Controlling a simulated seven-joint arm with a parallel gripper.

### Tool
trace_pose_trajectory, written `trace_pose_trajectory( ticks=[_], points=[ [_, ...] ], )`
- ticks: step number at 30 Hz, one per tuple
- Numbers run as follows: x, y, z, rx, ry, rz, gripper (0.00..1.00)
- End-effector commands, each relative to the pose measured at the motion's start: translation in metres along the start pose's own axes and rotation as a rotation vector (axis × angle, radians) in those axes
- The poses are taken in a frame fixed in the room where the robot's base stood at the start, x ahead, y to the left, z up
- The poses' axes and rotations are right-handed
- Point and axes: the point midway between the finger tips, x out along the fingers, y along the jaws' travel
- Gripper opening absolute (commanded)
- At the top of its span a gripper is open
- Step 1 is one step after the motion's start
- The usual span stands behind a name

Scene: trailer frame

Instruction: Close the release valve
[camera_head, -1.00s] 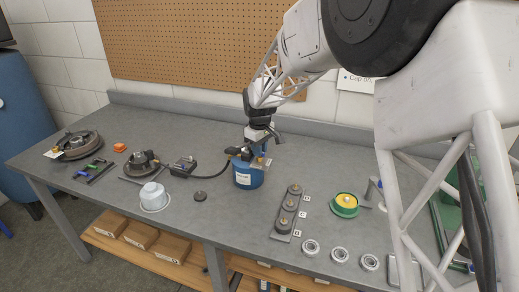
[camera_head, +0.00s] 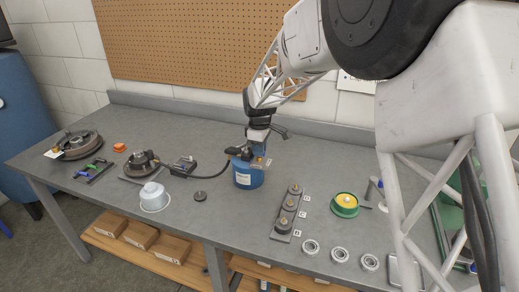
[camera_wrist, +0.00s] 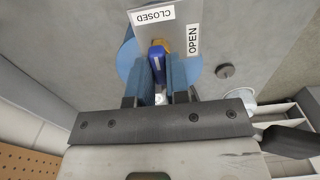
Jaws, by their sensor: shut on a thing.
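The release valve has a blue lever (camera_wrist: 157,63) with a brass-coloured part (camera_wrist: 161,44) at its far end. In the wrist view it lies between the two blue-padded fingers of my gripper (camera_wrist: 160,82), which are shut on it. A plate beside the valve carries a CLOSED label (camera_wrist: 153,15) beyond the lever's far end and an OPEN label (camera_wrist: 193,40) to its right. The valve sits on top of a blue canister (camera_head: 248,179) on the bench. In the head view, my gripper (camera_head: 257,152) is over the canister top and largely hides the lever.
A black hose (camera_head: 217,176) runs from the canister top to a small box (camera_head: 183,167) on the left. A white bowl (camera_head: 154,197) and a dark disc (camera_head: 200,197) stand in front. A weight rack (camera_head: 287,214) is to the right. The pegboard wall (camera_head: 190,45) is behind.

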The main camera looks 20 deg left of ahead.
Motion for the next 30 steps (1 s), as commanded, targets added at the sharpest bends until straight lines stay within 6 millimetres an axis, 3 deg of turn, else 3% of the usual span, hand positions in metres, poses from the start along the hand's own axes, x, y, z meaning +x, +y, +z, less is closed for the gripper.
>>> trace_pose_trajectory(
  ticks=[1, 2, 7, 20, 30],
  points=[
    [-0.001, 0.0, 0.0, 0.0, 0.001, 0.001, 0.0],
    [-0.001, 0.0, 0.0, 0.0, 0.001, 0.001, 0.17],
    [-0.001, 0.0, 0.0, 0.001, 0.0, 0.001, 0.41],
    [-0.006, 0.0, 0.0, 0.001, 0.001, 0.001, 0.41],
    [-0.043, 0.001, 0.0, 0.001, 0.002, 0.003, 0.41]
  ],
)
